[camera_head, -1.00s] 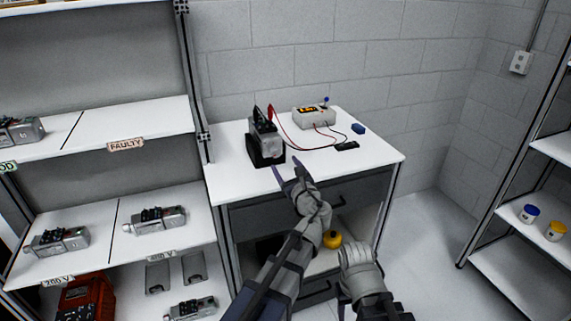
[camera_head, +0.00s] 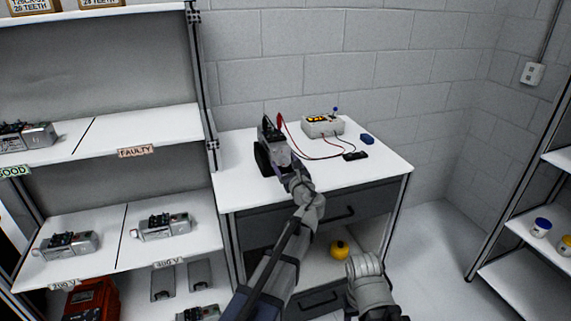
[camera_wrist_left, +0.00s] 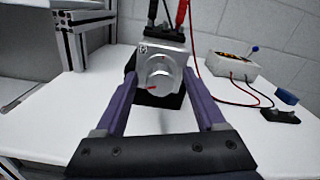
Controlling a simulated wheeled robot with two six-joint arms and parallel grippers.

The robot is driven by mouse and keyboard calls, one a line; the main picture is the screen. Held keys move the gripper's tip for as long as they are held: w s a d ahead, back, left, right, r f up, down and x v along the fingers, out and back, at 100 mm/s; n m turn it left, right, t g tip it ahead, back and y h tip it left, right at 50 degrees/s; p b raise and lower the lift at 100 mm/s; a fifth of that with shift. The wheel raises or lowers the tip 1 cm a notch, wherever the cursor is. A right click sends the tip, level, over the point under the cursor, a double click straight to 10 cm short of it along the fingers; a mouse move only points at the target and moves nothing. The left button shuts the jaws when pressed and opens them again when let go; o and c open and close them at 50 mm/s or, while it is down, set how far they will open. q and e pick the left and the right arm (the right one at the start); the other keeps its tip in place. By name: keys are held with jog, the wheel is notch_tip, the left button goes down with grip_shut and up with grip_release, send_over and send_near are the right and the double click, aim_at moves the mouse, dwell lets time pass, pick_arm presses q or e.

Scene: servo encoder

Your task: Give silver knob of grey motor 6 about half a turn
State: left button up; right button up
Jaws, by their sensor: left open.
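The grey motor (camera_wrist_left: 162,47) sits upright in a black stand (camera_head: 262,160) on the white bench, with black and red clips on its top. Its number is too small to read. In the left wrist view its silver round knob (camera_wrist_left: 160,75) faces me, with a small red mark low on its left side. My left gripper (camera_head: 284,160) is open in front of the motor. In the left wrist view its two purple fingers (camera_wrist_left: 160,88) stand on either side of the knob, with gaps. In the head view it hides the knob. My right gripper is out of view.
A beige meter box (camera_head: 322,127) with a blue-tipped lever, a blue block (camera_head: 367,140) and a black piece (camera_head: 355,156) lie right of the motor. Red and black leads cross the bench between them. A shelf (camera_head: 166,120) with several motors stands left. The bench front is clear.

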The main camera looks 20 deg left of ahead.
pick_arm(q)
grip_shut()
dwell(0.4)
jog(key=shift+n, duration=0.3)
jog(key=n, duration=0.4)
jog(key=shift+n, duration=0.4)
jog(key=n, duration=0.4)
jog(key=shift+f+n, duration=0.1)
jog(key=shift+n, duration=0.2)
jog(key=n, duration=0.5)
jog(key=shift+n, duration=2.4)
jog(key=shift+f, duration=0.1)
